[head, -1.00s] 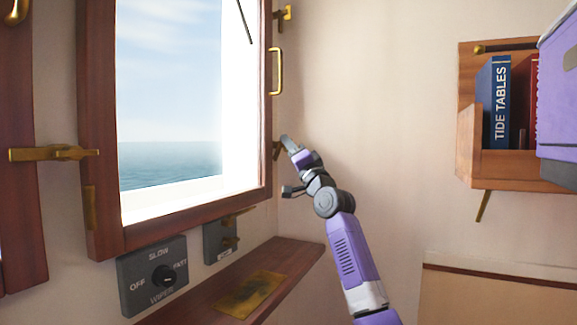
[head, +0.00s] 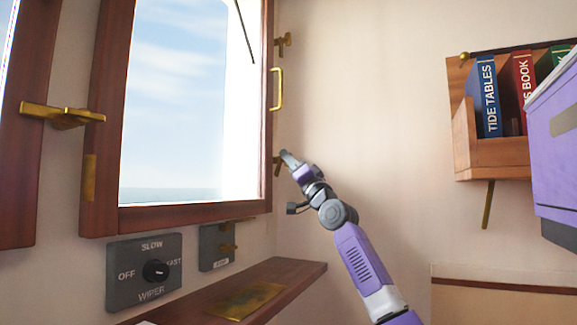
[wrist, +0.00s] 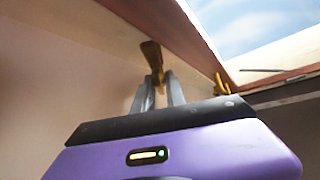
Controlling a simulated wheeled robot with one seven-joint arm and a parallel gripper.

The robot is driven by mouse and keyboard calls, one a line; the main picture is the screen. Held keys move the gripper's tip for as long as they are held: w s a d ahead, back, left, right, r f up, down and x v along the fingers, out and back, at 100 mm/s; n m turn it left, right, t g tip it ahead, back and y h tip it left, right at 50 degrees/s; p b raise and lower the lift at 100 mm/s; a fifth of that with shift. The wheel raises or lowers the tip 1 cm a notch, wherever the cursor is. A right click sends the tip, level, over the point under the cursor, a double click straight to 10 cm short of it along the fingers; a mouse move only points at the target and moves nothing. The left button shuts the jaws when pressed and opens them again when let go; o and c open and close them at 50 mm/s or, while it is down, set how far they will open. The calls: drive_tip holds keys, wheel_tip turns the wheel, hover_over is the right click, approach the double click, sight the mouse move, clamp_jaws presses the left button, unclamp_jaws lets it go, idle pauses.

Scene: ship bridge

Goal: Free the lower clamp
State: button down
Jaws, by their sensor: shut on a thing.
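The lower clamp (head: 277,166) is a small brass piece on the right edge of the wooden window frame (head: 268,130). In the wrist view the brass clamp (wrist: 151,54) hangs beside the wooden edge, its end between my fingertips. My gripper (head: 287,157) reaches it from the lower right in the head view. In the wrist view my gripper (wrist: 158,86) is shut on the clamp's end. The fingers hide part of the clamp, and I cannot tell how it sits on the frame.
A similar brass clamp (head: 284,42) is higher on the frame, above a brass handle (head: 277,90). Below are a wiper switch (head: 155,271), a small panel (head: 216,247) and a wooden ledge (head: 290,275). A bookshelf (head: 500,157) hangs at right. The wall between is bare.

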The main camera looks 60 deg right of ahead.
drive_tip(key=shift+f, duration=0.1)
drive_tip(key=c, duration=1.5)
unclamp_jaws()
drive_tip(key=shift+o, duration=0.2)
drive_tip(key=p+v, duration=0.1)
drive_tip(key=v, duration=0.6)
drive_tip(key=shift+s+f, duration=0.25)
drive_tip(key=shift+a, duration=0.1)
